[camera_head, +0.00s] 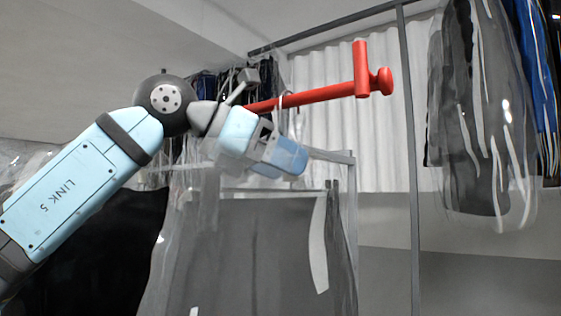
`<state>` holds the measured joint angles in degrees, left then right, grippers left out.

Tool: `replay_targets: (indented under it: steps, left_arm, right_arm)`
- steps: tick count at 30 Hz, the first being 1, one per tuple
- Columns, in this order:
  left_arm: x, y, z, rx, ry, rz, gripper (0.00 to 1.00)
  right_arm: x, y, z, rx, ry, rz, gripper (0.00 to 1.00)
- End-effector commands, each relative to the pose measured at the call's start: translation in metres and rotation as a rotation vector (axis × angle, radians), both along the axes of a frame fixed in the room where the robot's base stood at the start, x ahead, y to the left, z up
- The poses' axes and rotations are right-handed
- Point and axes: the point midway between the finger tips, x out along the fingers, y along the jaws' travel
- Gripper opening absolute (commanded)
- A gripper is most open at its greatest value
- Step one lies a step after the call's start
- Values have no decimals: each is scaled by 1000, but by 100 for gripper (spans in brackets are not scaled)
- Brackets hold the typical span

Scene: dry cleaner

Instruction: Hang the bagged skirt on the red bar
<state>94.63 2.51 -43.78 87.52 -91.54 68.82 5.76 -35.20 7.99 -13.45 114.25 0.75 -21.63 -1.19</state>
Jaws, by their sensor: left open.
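The red bar (325,94) runs from behind my left wrist to an upright red end piece and a round knob on the right. The bagged skirt (265,250), dark grey in a clear plastic bag, hangs upright below it on a grey hanger. A thin hanger hook (285,97) loops over the bar near its middle. My left gripper (277,147) is open, just under the bar and in front of the hanger's upper part. It hides the hanger's neck, so I cannot tell whether it touches it. My right gripper is out of view.
A grey metal post (411,160) and top rail stand behind the bar. Bagged dark garments (475,110) hang at the upper right, with a blue one beside them. More garments hang at the back behind my wrist. A white curtain (345,140) covers the back.

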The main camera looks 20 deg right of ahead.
Motion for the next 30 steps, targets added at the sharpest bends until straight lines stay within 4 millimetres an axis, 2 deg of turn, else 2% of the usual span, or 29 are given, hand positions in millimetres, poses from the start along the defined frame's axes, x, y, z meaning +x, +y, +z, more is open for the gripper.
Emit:
replay_targets:
  steps: [5, 18, 24, 30]
  left_arm:
    - [-2, 19, 6, -2, -3, 3, 58]
    - [-13, 105, 42, -2, -3, 2, 58]
    - [-15, 124, 51, -2, -2, 1, 58]
    - [-16, 127, 53, -1, -1, 0, 58]
  right_arm:
    - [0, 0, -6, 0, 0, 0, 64]
    - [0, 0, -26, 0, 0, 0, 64]
    - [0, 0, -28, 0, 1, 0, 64]
    - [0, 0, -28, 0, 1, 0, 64]
